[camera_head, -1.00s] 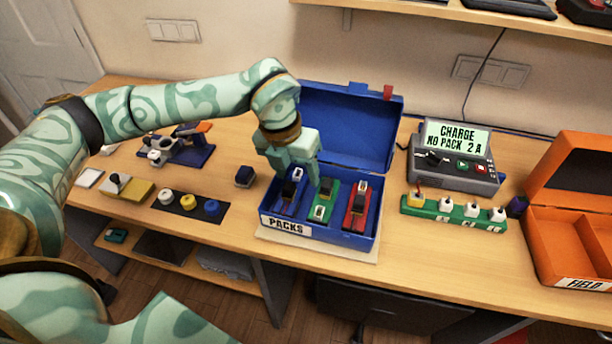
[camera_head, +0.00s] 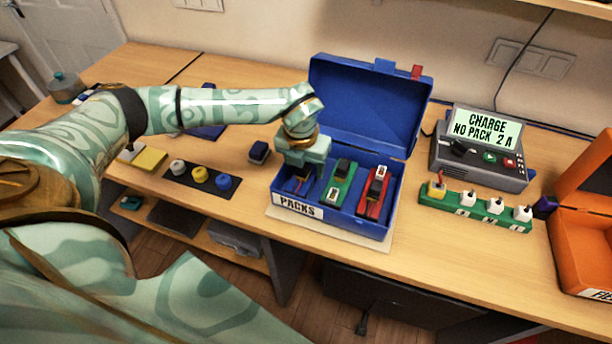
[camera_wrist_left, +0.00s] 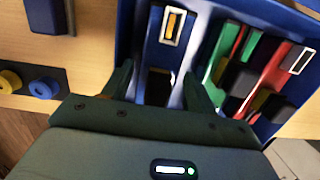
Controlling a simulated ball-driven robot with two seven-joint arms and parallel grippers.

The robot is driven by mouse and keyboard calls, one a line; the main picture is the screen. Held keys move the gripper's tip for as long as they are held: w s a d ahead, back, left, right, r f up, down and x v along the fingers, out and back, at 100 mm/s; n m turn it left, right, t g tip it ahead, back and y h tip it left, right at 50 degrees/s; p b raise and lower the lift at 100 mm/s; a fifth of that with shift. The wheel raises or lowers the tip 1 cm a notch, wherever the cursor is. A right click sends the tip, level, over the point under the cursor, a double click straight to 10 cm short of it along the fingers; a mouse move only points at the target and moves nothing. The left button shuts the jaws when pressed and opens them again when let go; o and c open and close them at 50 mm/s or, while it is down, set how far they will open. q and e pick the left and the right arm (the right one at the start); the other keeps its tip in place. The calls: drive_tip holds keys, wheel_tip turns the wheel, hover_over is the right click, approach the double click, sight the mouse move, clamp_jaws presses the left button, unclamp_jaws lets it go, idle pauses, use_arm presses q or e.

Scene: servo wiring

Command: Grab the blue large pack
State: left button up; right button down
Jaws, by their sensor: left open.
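The blue pack (camera_head: 297,187) lies in the left slot of the blue PACKS box (camera_head: 383,232). In the head view my gripper hides most of it. In the left wrist view the blue pack (camera_wrist_left: 167,52) shows a yellow window in a white frame and a dark block near my jaws. My left gripper (camera_head: 303,172) points down into that slot. In the left wrist view its open fingers (camera_wrist_left: 160,88) stand on either side of the pack's near end; I cannot tell whether they touch it. My right gripper is out of view.
A green pack (camera_head: 337,190) and a red pack (camera_head: 371,205) lie to the right in the box. Its open lid (camera_head: 365,105) stands behind. A small dark blue block (camera_head: 258,152) is left of the box. A charger (camera_head: 483,150) and green strip (camera_head: 475,211) are right.

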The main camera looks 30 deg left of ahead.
use_arm(q)
drive_tip(key=f, duration=0.2)
drive_tip(key=shift+w+f, duration=0.2)
drive_tip(key=shift+f, duration=0.15)
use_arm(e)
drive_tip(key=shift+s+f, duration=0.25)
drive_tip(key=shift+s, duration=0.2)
use_arm(q)
drive_tip(key=shift+r, duration=0.1)
drive_tip(key=c, duration=1.2)
drive_tip(key=shift+c, duration=0.2)
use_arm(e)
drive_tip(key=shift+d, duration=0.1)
use_arm(q)
drive_tip(key=shift+r, duration=0.1)
